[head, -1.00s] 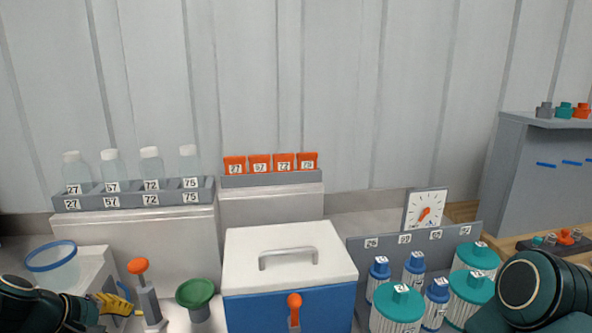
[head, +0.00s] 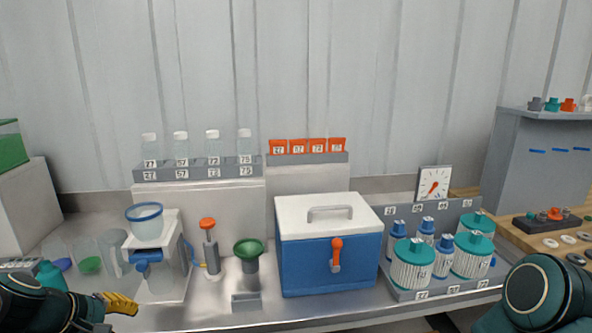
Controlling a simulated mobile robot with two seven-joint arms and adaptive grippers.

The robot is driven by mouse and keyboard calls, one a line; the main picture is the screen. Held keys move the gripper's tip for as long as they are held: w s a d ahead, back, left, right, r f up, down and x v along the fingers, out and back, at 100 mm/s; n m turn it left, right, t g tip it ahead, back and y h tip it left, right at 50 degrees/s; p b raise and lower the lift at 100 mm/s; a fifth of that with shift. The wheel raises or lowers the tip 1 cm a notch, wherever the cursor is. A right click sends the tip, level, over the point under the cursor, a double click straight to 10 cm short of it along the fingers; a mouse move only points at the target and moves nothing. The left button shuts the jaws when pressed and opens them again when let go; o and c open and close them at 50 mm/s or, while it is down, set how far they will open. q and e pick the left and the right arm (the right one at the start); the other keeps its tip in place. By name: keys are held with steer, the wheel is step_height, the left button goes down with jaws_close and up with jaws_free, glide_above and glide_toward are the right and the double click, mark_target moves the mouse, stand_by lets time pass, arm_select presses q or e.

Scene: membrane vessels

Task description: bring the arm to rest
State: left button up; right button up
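My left arm comes in at the lower left corner of the head view, and my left gripper (head: 120,303) shows as a yellow end low over the bench's front edge. Its fingers overlap in the picture, so I cannot tell whether it is open or shut. It appears apart from the white stand and the bench items. My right arm shows only as a dark rounded link at the lower right; the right gripper is out of view.
A blue cooler box (head: 331,262) with a white lid stands mid-bench. Left of it are a green funnel (head: 249,250), an orange-topped pump (head: 209,245) and a white stand (head: 172,262). A grey tray (head: 452,287) of teal-capped cartridges stands right. The front strip is mostly clear.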

arm_select(q)
steer(key=w+d+f+m+g, duration=0.1)
steer(key=d+f, duration=0.2)
steer(key=f, duration=0.3)
steer(key=d+f+m+g, duration=0.1)
steer(key=d+f, duration=0.2)
steer(key=f, duration=0.2)
steer(key=s+d+f+m+g, duration=0.1)
steer(key=s+d+f+m, duration=0.3)
steer(key=d+f, duration=0.6)
steer(key=s+d+f+m+g, duration=0.2)
steer(key=s+d+f+m, duration=0.2)
steer(key=d+f, duration=0.6)
steer(key=shift+s+f+m+h, duration=0.25)
steer(key=shift+s+m+h, duration=0.15)
steer(key=shift+m, duration=0.4)
